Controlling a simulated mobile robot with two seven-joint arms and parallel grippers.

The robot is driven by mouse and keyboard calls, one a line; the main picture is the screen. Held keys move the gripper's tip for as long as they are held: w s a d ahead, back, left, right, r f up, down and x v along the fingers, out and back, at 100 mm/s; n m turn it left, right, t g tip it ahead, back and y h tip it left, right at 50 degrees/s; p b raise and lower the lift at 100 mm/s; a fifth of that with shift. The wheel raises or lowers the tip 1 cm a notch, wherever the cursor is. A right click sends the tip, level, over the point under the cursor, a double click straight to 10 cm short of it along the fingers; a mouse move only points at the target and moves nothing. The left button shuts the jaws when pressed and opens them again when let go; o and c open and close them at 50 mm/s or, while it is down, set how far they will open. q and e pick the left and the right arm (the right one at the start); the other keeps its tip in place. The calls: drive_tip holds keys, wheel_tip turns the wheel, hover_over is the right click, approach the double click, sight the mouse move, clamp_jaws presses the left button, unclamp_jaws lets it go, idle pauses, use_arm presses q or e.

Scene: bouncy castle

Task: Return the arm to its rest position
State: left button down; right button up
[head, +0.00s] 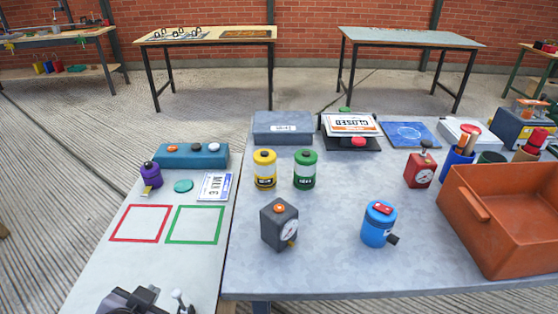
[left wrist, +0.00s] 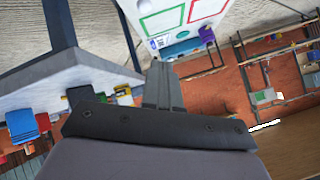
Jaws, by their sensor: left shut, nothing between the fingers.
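My left gripper (head: 182,300) shows at the bottom left of the head view, low over the near end of the white side table (head: 105,268). Its fingers are shut and empty. In the left wrist view the shut fingers (left wrist: 163,85) stand up from the dark gripper body, with the grey table's edge to the left and the red and green outlined squares above. The fingers touch no object that I can see. My right gripper is in neither view.
The white table bears a red square (head: 140,205), a green square (head: 195,208), a purple canister (head: 151,174) and a teal block (head: 190,148). The grey table (head: 330,265) bears a dark gauge box (head: 279,224), a blue canister (head: 378,215) and an orange bin (head: 510,245). Its front strip is clear.

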use_arm(q)
drive_tip(key=s+f+n+g+h, duration=0.1)
drive_tip(key=s+f+n+g, duration=0.15)
drive_tip(key=s, duration=0.45)
drive_tip(key=s+f+n+g+h, duration=0.1)
drive_tip(key=s+f+g, duration=0.25)
drive_tip(key=s, duration=0.45)
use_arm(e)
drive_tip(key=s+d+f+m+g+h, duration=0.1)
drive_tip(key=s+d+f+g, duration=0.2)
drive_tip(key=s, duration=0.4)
use_arm(q)
drive_tip(key=w+d+f+t+h+p, duration=0.1)
drive_tip(key=w+d+f+t, duration=0.2)
drive_tip(key=w+f+t, duration=0.3)
drive_tip(key=shift+w+f+m+h+p, duration=0.3)
drive_tip(key=shift+w+f+m+h, duration=0.15)
drive_tip(key=shift+w+f, duration=0.25)
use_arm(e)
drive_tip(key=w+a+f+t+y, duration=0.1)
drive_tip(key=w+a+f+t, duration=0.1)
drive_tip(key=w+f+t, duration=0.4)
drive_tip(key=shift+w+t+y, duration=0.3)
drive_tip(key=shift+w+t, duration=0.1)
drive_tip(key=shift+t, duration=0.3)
